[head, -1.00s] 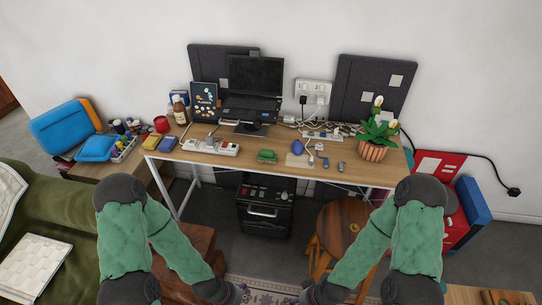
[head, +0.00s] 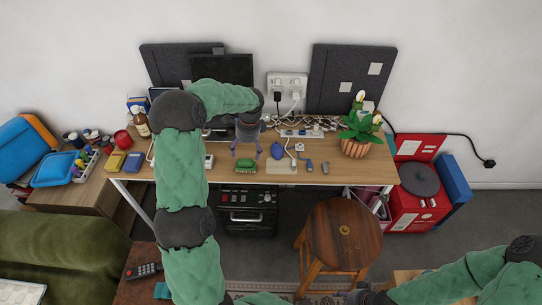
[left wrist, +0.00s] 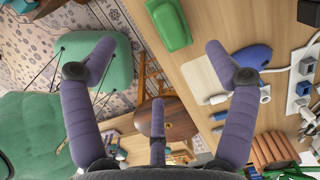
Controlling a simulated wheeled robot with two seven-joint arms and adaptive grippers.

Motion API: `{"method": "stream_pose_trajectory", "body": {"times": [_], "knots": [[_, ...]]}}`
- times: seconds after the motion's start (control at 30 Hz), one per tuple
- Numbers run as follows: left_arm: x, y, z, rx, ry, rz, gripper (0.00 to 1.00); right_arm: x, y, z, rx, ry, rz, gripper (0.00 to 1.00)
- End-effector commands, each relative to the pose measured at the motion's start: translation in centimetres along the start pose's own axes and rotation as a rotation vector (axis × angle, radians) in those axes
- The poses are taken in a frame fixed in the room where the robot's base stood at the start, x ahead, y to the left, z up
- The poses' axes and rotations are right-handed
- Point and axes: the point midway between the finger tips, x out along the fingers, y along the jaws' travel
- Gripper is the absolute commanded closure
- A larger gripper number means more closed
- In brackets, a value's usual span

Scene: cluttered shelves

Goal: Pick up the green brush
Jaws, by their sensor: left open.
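The green brush (head: 245,165) lies near the front edge of the wooden desk. My left gripper (head: 246,146) is above the desk, over and slightly behind the brush in the head view. In the left wrist view its purple fingers (left wrist: 158,62) are spread wide with nothing between them, and the brush appears beyond them. My right arm shows low at the right in the head view, but its gripper fingers do not show.
A blue object (head: 277,151) and a cream board (head: 281,167) lie right of the brush. A power strip (head: 300,133), cables and a potted plant (head: 357,146) stand further right. A laptop is behind my left arm. A wooden stool (head: 342,234) is in front.

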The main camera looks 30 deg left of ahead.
Motion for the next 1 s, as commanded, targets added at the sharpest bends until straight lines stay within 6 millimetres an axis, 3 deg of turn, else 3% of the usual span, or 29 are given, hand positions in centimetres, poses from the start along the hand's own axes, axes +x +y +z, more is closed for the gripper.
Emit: {"method": "stream_pose_trajectory", "body": {"times": [0.13,0.4,0.67,1.0], "knots": [[0.4,-0.1,0.7,0.011,-0.014,0.004,0.14,0.3,0.1,0.0,0.000,-0.001,0.000,0.44],[4.3,-0.1,0.5,0.009,-0.012,0.004,0.14,1.5,0.5,0.0,0.000,-0.001,0.000,0.44],[6.0,-0.2,0.5,0.008,-0.011,0.002,0.14,2.1,0.8,-0.1,0.000,-0.001,0.000,0.44],[10.3,-0.5,0.2,0.009,-0.011,0.002,0.14,4.1,1.5,-0.1,0.000,0.000,0.000,0.44]]}}
